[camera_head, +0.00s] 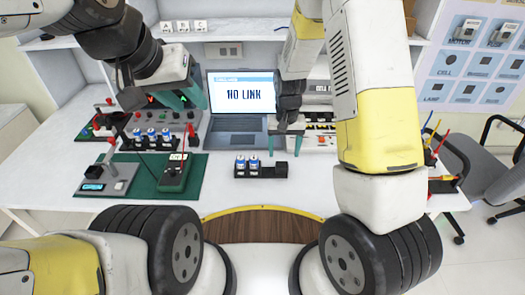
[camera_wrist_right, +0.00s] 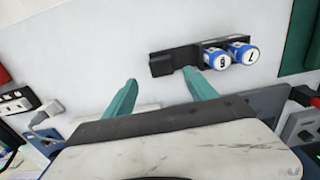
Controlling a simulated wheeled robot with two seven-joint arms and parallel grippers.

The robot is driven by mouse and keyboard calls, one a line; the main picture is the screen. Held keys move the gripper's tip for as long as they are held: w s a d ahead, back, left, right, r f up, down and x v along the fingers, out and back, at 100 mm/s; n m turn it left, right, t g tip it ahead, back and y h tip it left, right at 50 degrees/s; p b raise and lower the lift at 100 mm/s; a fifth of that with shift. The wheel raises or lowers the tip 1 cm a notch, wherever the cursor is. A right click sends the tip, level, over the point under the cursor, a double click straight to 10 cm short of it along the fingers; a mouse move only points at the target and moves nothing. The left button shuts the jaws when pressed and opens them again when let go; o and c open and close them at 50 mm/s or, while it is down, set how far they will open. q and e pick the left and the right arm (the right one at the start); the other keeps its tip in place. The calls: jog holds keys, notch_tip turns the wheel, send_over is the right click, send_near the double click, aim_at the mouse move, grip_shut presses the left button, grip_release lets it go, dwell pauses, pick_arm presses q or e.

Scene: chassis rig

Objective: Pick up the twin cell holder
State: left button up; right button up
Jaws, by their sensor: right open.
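The twin cell holder (camera_head: 279,170) is a black tray with a low block at its right end, on the white table in front of the laptop. Two blue-and-white cells (camera_head: 247,164) stand in it; in the right wrist view they are marked 6 and 7 (camera_wrist_right: 228,57). The holder's bare end (camera_wrist_right: 172,62) lies just beyond my right fingertips. My right gripper (camera_wrist_right: 158,84) is open and empty, teal fingers apart; in the head view it hangs behind the holder (camera_head: 286,124). My left gripper (camera_head: 180,98) is over the equipment at left; its finger opening is unclear.
A laptop (camera_head: 239,93) reading "NO LINK" stands at the back. Bare white table surrounds the holder at front and right.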

aim_at(282, 164)
notch_tip(282, 164, down, 8)
jog(key=shift+a+r, duration=0.15)
jog(key=shift+r, duration=0.1)
grip_shut()
dwell(0.3)
jog(key=shift+r, duration=0.1)
jog(key=shift+r, duration=1.45)
jog(key=shift+s+r, duration=0.15)
jog(key=shift+r, duration=0.15)
jog(key=s, duration=0.5)
jog(key=s+a+r, duration=0.1)
jog(key=s, duration=0.4)
jog(key=s+a, duration=0.1)
jog(key=s, duration=0.4)
jog(key=shift+s+r, duration=0.15)
jog(key=shift+s, duration=0.2)
jog(key=shift+w, duration=0.1)
